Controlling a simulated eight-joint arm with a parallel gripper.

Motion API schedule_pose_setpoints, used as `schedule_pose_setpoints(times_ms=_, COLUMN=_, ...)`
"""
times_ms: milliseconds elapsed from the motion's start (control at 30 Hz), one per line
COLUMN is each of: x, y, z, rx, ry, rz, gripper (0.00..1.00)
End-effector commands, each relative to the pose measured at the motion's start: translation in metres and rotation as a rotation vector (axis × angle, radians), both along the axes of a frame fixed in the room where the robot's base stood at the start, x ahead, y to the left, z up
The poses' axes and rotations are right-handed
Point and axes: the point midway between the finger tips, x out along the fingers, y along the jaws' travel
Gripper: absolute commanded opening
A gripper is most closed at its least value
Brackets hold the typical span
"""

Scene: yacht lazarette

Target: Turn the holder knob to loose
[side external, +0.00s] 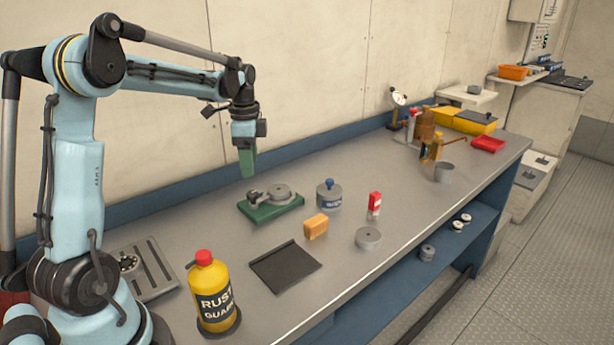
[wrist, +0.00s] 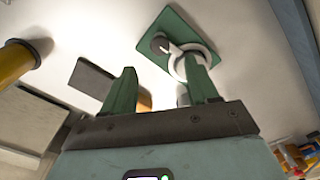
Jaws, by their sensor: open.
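The holder has a green base (side external: 268,208) and stands on the bench below my gripper. A grey round disc (side external: 280,191) sits on it, with a dark knob (side external: 253,197) at its left side. In the wrist view the green base (wrist: 176,20) is at the top, with the dark knob (wrist: 159,43) beside the pale ring-shaped part. My right finger overlaps part of that ring. My gripper (side external: 247,172) hangs above the holder, apart from it. In the wrist view its two green fingers (wrist: 163,75) are spread with nothing held. The knob's setting is too small to read.
Near the holder are a blue-knobbed tin (side external: 329,196), an orange block (side external: 316,227), a red-and-white small container (side external: 375,203), a grey round piece (side external: 368,238) and a dark flat mat (side external: 285,267). A yellow bottle (side external: 215,295) stands in front. Bare bench lies right of centre.

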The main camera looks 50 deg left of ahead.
Motion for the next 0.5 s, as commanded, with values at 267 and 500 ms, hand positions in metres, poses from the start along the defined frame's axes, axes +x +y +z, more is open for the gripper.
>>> schedule_pose_setpoints(times_ms=267, x=0.0, y=0.0, z=-0.048, rx=0.001, ry=-0.001, rz=0.0, gripper=0.59)
schedule_pose_setpoints(times_ms=500, x=0.0, y=0.0, z=-0.073, rx=0.001, ry=-0.001, rz=0.001, gripper=0.59)
